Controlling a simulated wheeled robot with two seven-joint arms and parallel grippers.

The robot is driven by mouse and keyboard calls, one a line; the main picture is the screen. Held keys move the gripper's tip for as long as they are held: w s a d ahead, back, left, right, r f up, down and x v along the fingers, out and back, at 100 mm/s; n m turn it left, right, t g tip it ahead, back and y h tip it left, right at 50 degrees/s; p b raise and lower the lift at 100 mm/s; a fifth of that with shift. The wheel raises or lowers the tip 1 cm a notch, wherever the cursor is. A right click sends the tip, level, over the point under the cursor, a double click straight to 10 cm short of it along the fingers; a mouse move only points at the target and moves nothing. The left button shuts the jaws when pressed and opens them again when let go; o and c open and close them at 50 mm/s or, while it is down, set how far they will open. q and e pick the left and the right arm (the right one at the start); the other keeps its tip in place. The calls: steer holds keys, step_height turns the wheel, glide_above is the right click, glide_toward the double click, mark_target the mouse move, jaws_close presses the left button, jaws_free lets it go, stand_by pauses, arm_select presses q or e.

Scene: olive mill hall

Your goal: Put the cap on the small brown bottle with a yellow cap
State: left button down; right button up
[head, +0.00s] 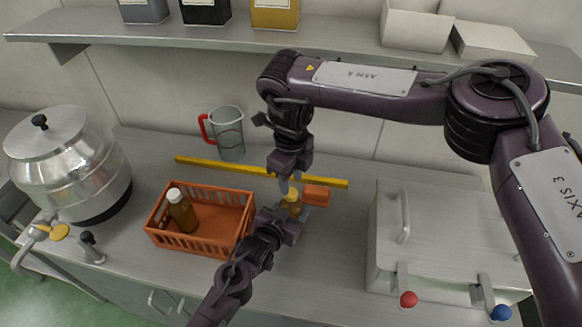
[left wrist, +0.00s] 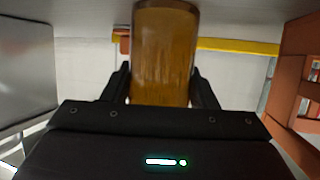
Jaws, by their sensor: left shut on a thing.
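The small brown bottle (head: 294,209) stands upright on the counter. In the left wrist view the brown bottle (left wrist: 165,55) fills the gap between the fingers. My left gripper (head: 289,217) is shut on its body. The yellow cap (head: 292,196) shows at the bottle's top; I cannot tell whether it is seated. My right gripper (head: 290,185) points down right over the cap, with its fingertips at or just above it. Whether they grip the cap is too small to tell. The cap is out of sight in the left wrist view.
An orange crate (head: 160,237) holding another brown bottle (head: 182,212) with a white cap stands to the left. An orange block (head: 316,195) lies close right of the bottle. A yellow strip (head: 225,167) runs behind. A lidded steel box (head: 450,230) stands right, a jug (head: 228,135) behind.

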mark_target(291, 192)
steer(key=shift+f, duration=2.1)
steer(key=c, duration=0.8)
steer(key=m, duration=1.3)
steer(key=shift+f+m, duration=0.1)
steer(key=shift+m, duration=0.3)
steer(key=m, duration=0.6)
steer(key=shift+m, duration=0.4)
steer(key=m, duration=0.5)
steer(key=o, duration=1.1)
steer(key=shift+o, duration=0.2)
